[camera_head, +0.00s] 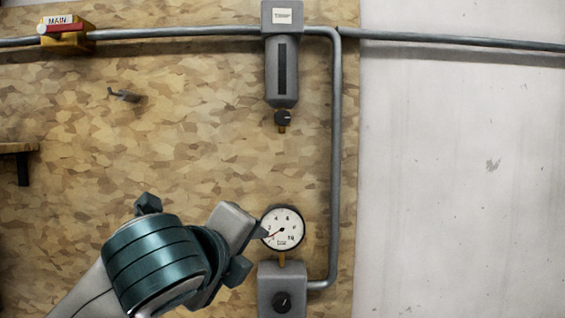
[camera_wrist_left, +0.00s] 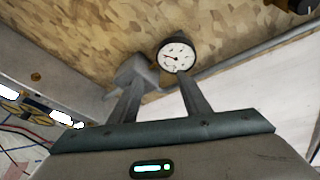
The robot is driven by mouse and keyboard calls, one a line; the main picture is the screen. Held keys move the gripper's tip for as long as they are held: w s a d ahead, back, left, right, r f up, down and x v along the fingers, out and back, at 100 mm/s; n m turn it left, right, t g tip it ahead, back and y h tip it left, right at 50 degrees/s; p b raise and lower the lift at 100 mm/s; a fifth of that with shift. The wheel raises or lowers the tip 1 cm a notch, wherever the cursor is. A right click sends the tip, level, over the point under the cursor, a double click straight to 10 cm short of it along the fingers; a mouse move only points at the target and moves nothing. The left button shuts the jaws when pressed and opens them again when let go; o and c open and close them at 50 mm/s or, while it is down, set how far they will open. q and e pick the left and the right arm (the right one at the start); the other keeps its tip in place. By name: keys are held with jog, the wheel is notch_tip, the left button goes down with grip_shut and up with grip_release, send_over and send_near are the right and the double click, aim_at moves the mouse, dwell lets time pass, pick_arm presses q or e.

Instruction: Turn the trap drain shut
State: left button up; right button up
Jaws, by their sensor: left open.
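The trap (camera_head: 282,72) is a grey body with a dark sight window, hung on the pipe at upper middle in the head view. Its drain is a small black knob (camera_head: 283,118) with a brass outlet at the bottom. My left gripper (camera_head: 256,250) is open and empty, below the drain and by the pressure gauge (camera_head: 283,229). In the left wrist view the gauge (camera_wrist_left: 177,54) shows beyond the two open fingers (camera_wrist_left: 160,95). A dark knob with brass (camera_wrist_left: 290,5) is cut off at that view's top right; I cannot tell which one it is. My right gripper is not in view.
A grey box with a black knob (camera_head: 282,301) sits under the gauge. A grey pipe (camera_head: 336,160) runs down on the right. A yellow valve with a red handle, labelled MAIN (camera_head: 64,31), is at upper left. The board between is mostly bare.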

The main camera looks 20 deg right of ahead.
pick_arm(q)
jog(key=s+d+r+m+t+y, duration=0.1)
jog(key=s+r+m, duration=0.3)
jog(key=r, duration=0.7)
jog(key=s+d+r+m+t+y, duration=0.1)
jog(key=s+d+r+m+t, duration=0.1)
jog(key=s+r+m+t, duration=0.2)
jog(key=s+r+m, duration=0.1)
jog(key=s+r, duration=0.2)
jog(key=r, duration=0.3)
jog(key=shift+s+r, duration=0.15)
jog(key=shift+r, duration=0.2)
jog(key=p, duration=0.8)
send_near(282, 116)
jog(key=x, duration=0.6)
jog(key=shift+w+d+r, duration=0.1)
jog(key=shift+w, duration=0.2)
jog(key=shift+x, duration=0.75)
